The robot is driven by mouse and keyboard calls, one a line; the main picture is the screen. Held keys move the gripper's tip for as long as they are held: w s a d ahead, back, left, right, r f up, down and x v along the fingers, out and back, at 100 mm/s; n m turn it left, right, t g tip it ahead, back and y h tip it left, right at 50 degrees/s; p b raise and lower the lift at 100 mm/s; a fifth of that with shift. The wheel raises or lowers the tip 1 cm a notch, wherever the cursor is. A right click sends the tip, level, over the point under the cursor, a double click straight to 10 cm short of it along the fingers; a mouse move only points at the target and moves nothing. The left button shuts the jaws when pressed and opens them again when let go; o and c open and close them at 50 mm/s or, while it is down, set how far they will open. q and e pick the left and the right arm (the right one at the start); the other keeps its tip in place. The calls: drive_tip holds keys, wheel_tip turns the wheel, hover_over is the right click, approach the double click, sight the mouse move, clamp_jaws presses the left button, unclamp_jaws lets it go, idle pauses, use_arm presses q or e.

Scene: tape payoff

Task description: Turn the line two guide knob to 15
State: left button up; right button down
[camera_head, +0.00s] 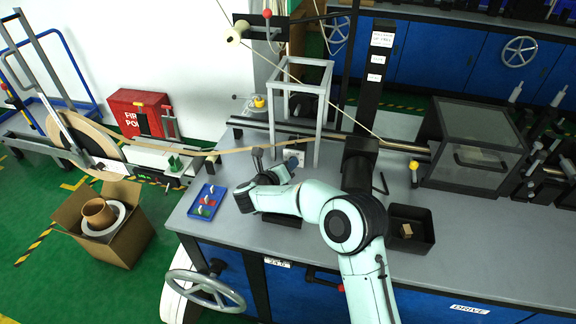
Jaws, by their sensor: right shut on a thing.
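My right arm comes in from the bottom and bends left over the grey bench. Its gripper (272,168) is at the guide stand near the back of the bench, below the tan tape. It is shut on what appears to be the line two guide knob, which the fingers and wrist hide. No number or pointer on the knob can be read. A small white label (294,157) is just right of the gripper. The tan tape (235,150) runs from the big reel (75,140) at the left across the bench. My left gripper is not in view.
A blue tray (207,200) with small coloured parts lies left of my wrist. A black bin (425,240) holding a tan block is to the right. A grey frame (300,90) stands behind the gripper. A dark clear-sided box (470,145) is at the right. The front right bench is clear.

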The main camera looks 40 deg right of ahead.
drive_tip(key=shift+f, duration=0.1)
drive_tip(key=c, duration=0.9)
unclamp_jaws()
drive_tip(key=shift+c, duration=0.2)
drive_tip(key=v, duration=1.3)
drive_tip(key=shift+a+r+b, duration=0.15)
drive_tip(key=shift+r+b, duration=0.1)
drive_tip(key=shift+b, duration=0.15)
